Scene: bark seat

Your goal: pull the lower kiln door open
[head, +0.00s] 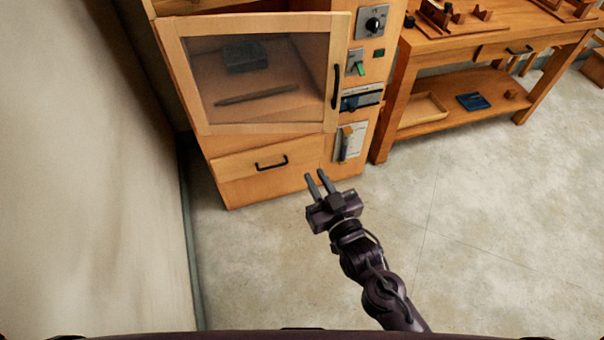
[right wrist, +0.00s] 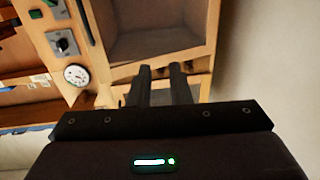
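The kiln is a light wooden cabinet (head: 222,148) at the upper left of the head view. Its framed glass door (head: 255,75) has an upright black handle (head: 336,87) at its right side; a dark block and a rod show behind the glass. Below is a plain wooden panel (head: 235,168) with a short black handle (head: 271,162). My right gripper (head: 315,174) is in front of the kiln's lower right, apart from both handles. Its two fingers, also in the right wrist view (right wrist: 161,70), have a gap with nothing between them. My left gripper is out of view.
A control strip with a knob (head: 373,23) and switches runs along the kiln's right side. A wooden workbench (head: 450,55) with a lower shelf stands to the right. A pale wall (head: 80,150) is on the left. The floor (head: 480,220) in front is clear.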

